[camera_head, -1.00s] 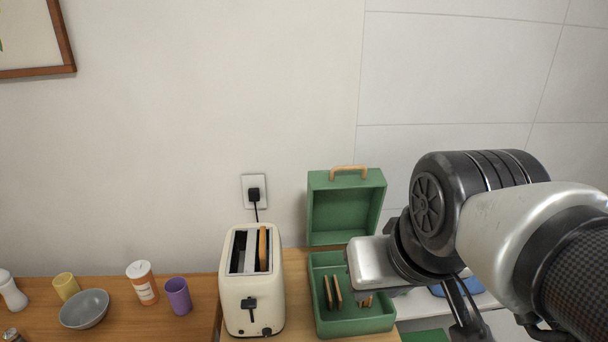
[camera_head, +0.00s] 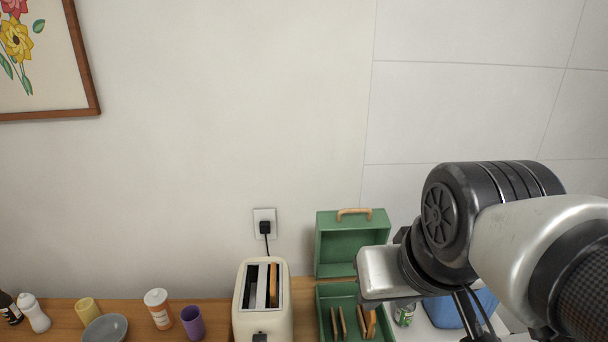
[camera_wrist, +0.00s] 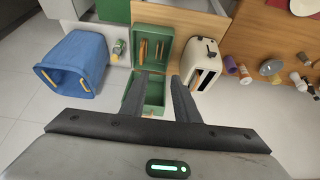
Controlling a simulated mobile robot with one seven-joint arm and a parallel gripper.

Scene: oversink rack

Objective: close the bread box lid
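The green bread box stands open. Its lid (camera_head: 351,243) is swung up against the wall, with a wooden handle (camera_head: 354,213) on its top edge. The base (camera_head: 325,300) holds several bread slices (camera_head: 366,322); its front is cut off in the head view. The wrist view shows the base (camera_wrist: 167,43) with slices, and the lid (camera_wrist: 152,96) below it, between and behind my fingers. My gripper (camera_wrist: 160,76) is open with nothing between its fingers. In the head view its silver body overlaps the right side of the box, and its fingers are hidden; contact cannot be told.
A cream toaster (camera_head: 240,300) with bread stands close left of the box, its plug (camera_head: 265,227) in the wall. A can (camera_head: 404,314) and a blue bin (camera_wrist: 75,62) are on the other side. Cups, a bowl and bottles stand far left.

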